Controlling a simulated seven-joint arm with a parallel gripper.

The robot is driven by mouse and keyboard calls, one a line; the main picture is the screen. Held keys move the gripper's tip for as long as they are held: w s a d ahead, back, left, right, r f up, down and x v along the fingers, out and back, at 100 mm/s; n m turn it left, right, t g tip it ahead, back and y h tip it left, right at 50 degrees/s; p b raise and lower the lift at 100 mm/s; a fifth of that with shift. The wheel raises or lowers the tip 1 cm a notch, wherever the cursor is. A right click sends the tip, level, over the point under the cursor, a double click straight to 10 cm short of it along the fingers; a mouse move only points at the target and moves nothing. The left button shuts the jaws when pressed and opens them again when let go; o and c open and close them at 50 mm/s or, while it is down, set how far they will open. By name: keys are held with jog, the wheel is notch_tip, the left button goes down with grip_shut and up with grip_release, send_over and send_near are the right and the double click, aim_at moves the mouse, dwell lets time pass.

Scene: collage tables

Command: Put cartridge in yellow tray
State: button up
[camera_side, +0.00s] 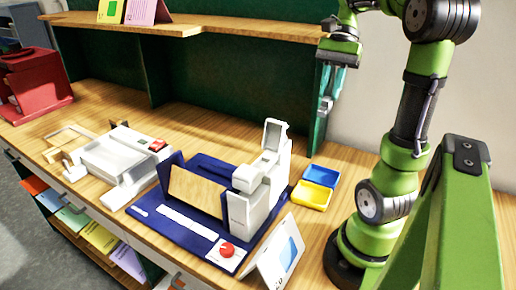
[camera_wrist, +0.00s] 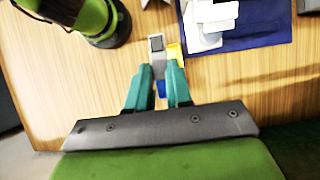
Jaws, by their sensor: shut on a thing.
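My gripper (camera_side: 327,100) is high above the table at the back right, pointing down. It is shut on a small grey cartridge (camera_wrist: 157,44), which sticks out past the teal fingertips (camera_wrist: 160,72) in the wrist view. In the side view the cartridge (camera_side: 325,106) shows only as a small grey piece at the fingertips. The yellow tray (camera_side: 311,196) lies on the table below, right of the white machine, and looks empty. In the wrist view it is partly hidden behind the fingers and cartridge; a yellow part (camera_wrist: 174,52) shows.
A blue tray (camera_side: 321,175) adjoins the yellow one at the back. A white machine (camera_side: 262,178) with a raised lid stands on a dark blue base (camera_side: 160,222) to the left. A white card (camera_side: 278,255) stands in front. A wooden shelf (camera_side: 200,27) runs along the back.

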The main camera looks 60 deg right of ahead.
notch_tip(320, 180, down, 27)
jog(key=shift+r, duration=0.1)
dwell(0.5)
jog(key=o, duration=0.8)
jog(key=shift+o, duration=0.2)
notch_tip(320, 180, up, 6)
dwell(0.4)
